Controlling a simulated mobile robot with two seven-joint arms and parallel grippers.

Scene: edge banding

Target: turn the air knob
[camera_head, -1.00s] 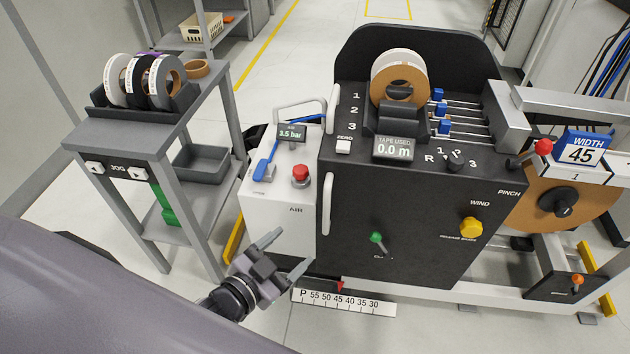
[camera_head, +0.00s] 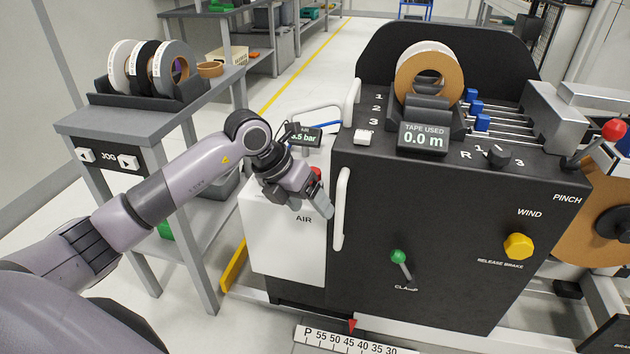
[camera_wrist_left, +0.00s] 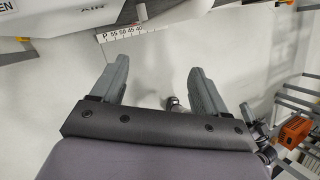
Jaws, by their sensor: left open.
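The white air unit (camera_head: 280,235), marked AIR, stands left of the black machine. A bit of its red knob (camera_head: 317,172) shows behind my left gripper (camera_head: 311,207); the rest of its top is mostly hidden by my wrist. My left gripper is over the front of the unit in the head view, with its fingers pointing down to the right. In the left wrist view my left gripper (camera_wrist_left: 157,66) is open, with nothing between its fingers. The pressure display (camera_head: 306,137) is partly covered and ends in .5 bar. My right gripper is not in view.
The black machine (camera_head: 440,230) has a white handle (camera_head: 341,210) close to my left gripper. A grey cart (camera_head: 75,122) with tape rolls stands behind my left arm. A ruler strip (camera_head: 340,341) lies low in front.

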